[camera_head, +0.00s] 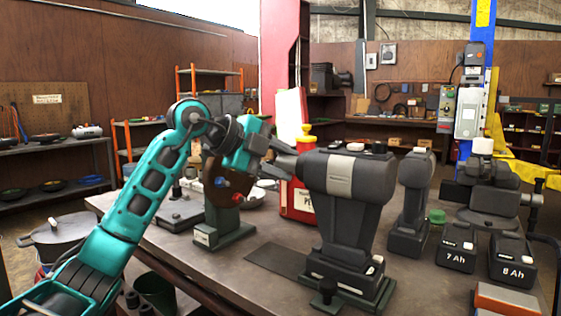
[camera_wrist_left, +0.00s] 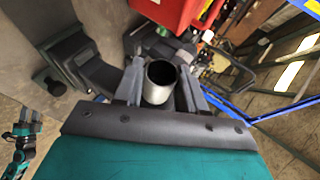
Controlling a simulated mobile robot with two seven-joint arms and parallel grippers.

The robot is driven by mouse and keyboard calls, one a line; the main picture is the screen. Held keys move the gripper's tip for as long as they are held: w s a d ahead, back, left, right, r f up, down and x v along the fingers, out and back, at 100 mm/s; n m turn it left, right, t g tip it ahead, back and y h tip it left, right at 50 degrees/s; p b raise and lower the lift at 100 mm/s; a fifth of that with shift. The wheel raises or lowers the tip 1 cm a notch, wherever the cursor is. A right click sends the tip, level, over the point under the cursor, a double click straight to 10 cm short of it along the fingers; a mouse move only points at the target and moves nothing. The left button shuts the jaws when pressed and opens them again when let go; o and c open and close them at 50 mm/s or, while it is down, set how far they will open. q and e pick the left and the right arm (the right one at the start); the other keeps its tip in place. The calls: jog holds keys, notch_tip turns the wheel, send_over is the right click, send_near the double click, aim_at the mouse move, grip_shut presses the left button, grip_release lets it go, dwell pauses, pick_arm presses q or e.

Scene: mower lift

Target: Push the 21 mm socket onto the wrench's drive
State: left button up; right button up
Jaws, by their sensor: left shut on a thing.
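My left gripper (camera_head: 286,158) points right, close to the nose of the large dark grey impact wrench (camera_head: 385,180), which stands upright on the bench. In the left wrist view a silver, hollow, cylindrical socket (camera_wrist_left: 160,82) sits between the two fingers, its open end facing the camera. The gripper is shut on it. In the head view the fingers hide the socket. The wrench's drive cannot be made out, so I cannot tell whether socket and drive touch. The socket's size marking is not legible.
A red can (camera_head: 297,203) stands behind the wrench. A second tool (camera_head: 411,200) and batteries marked 7 Ah (camera_head: 456,249) and 8 Ah (camera_head: 512,260) stand to the right on the bench (camera_head: 220,275).

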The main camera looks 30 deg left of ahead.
pick_arm(q)
jog(key=shift+d, duration=0.2)
dwell(0.5)
jog(key=o, duration=1.2)
jog(key=shift+c, duration=0.2)
jog(key=v, duration=1.3)
